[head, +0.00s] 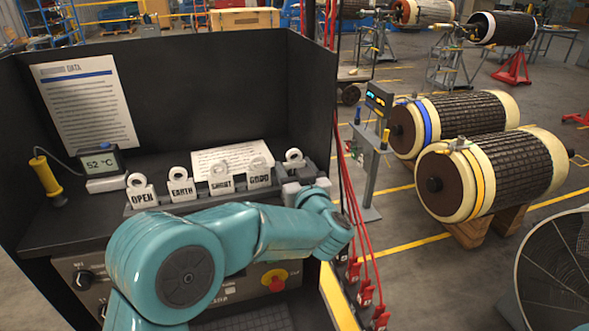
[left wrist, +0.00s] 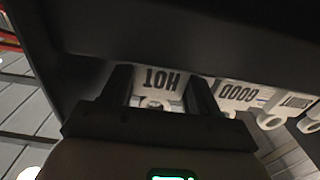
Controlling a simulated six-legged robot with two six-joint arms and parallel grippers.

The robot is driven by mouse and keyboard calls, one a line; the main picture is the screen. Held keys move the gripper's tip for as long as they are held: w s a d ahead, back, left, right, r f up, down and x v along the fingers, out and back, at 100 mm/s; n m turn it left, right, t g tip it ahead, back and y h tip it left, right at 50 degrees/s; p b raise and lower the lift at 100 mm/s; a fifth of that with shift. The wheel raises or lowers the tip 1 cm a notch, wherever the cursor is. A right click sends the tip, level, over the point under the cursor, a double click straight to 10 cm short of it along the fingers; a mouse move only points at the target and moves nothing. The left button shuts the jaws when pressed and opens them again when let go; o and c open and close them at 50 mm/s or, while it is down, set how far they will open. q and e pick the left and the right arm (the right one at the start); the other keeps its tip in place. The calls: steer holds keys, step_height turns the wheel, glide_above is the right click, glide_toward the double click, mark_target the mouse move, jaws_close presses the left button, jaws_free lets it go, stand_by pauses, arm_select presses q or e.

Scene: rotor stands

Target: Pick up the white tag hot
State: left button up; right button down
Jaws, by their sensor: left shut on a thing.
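The white hot tag (left wrist: 160,78) shows in the left wrist view, with its black lettering upside down, between the two dark fingers of my left gripper (left wrist: 160,86). The gripper is shut on it. In the head view only the ring top of this tag (head: 288,156) shows at the right end of the tag row. My left gripper (head: 303,181) is there beside it, and my arm covers the tag's lower part. I cannot tell whether the tag is clear of the rack (head: 131,209). My right gripper is in neither view.
Other white tags stand left of it: good (head: 259,176), one hard to read (head: 221,184), earth (head: 181,189) and open (head: 141,196). A 52 °C meter (head: 101,163) stands on the left. Black walls (head: 215,85) enclose the bench. Red cables (head: 364,225) hang at its right edge.

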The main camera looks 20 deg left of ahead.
mark_target(299, 164)
arm_select(q)
steer(key=shift+r+p, duration=0.35)
steer(key=shift+r, duration=0.15)
step_height(299, 164, up, 3)
steer(key=shift+f+p, duration=0.15)
steer(key=shift+p, duration=0.9)
steer(key=v, duration=0.1)
steer(key=b+v, duration=0.1)
steer(key=shift+s+d+f, duration=0.25)
steer(key=shift+s+f, duration=0.05)
steer(key=b+v, duration=0.1)
steer(key=v, duration=1.4)
steer(key=shift+b, duration=0.35)
steer(key=shift+s+r, duration=0.1)
steer(key=shift+d, duration=0.1)
